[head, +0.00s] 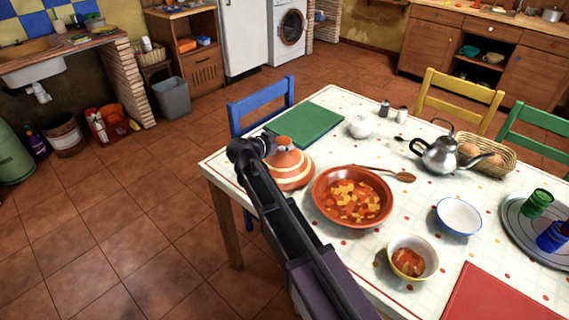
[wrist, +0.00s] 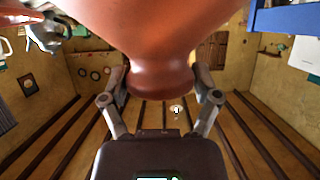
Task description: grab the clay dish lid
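The clay dish lid (head: 291,172) is an orange-brown cone with cream bands. It is upright by the left edge of the table, beside a clay dish (head: 327,212) of orange stew. My gripper (head: 258,148) reaches its top from the left, partly hiding it. In the upside-down wrist view, the lid's knob (wrist: 160,80) sits between the two fingers of my gripper (wrist: 161,88). Both fingers appear to touch its sides. Whether the lid's rim rests on the table is hard to tell.
A green board (head: 305,125) lies behind the lid, with a blue chair (head: 262,103) beyond the table edge. Open floor lies left of the table.

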